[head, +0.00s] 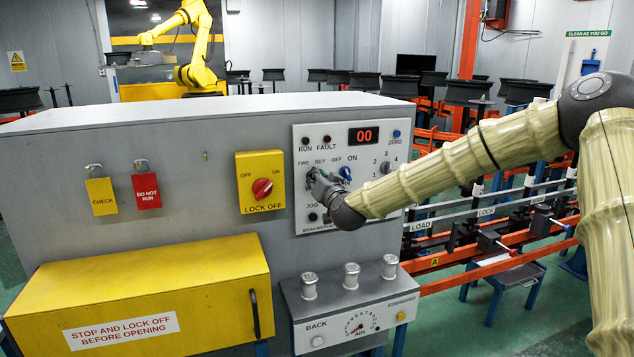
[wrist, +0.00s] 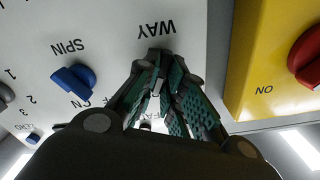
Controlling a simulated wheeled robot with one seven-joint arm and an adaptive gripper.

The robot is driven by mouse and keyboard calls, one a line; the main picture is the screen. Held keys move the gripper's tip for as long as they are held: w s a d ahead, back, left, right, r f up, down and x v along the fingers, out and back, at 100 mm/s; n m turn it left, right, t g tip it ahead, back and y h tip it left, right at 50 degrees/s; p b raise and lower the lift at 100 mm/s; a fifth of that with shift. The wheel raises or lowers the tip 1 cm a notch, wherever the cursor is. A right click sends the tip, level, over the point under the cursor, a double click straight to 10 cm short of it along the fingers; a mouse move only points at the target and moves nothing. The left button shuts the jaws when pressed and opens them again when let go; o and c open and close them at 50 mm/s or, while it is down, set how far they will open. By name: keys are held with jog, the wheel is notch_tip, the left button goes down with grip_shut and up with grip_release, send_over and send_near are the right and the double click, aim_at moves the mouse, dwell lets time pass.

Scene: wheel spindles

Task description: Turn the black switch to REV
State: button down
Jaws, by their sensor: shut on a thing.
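My gripper (head: 318,180) is at the upright white control panel (head: 370,156) on the grey cabinet, just below the FWD and REV labels. In the wrist view my gripper (wrist: 158,62) has its green-padded fingers drawn together at the panel, beside the upside-down word WAY. The fingers are shut on the black switch, which they almost wholly hide. I cannot tell which way its pointer faces. A blue switch (head: 345,173) under OFF and ON is close to the right of the fingers; the blue switch (wrist: 74,80) marked SPIN shows at left in the wrist view.
A red knob (head: 262,189) on a yellow lock-off plate (head: 258,166) is left of the panel. A red 00 display (head: 363,135) is above. Below, a grey box (head: 330,308) bears three metal spools, and a yellow cover (head: 150,285) juts out. My arm crosses the panel's right side.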

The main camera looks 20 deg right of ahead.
jog(key=shift+d+r, duration=0.1)
jog(key=shift+r, duration=0.15)
jog(key=c, duration=1.5)
grip_release()
jog(key=shift+w+f, duration=0.1)
jog(key=shift+f, duration=0.15)
jog(key=s, duration=1.2)
jog(key=shift+d, duration=0.15)
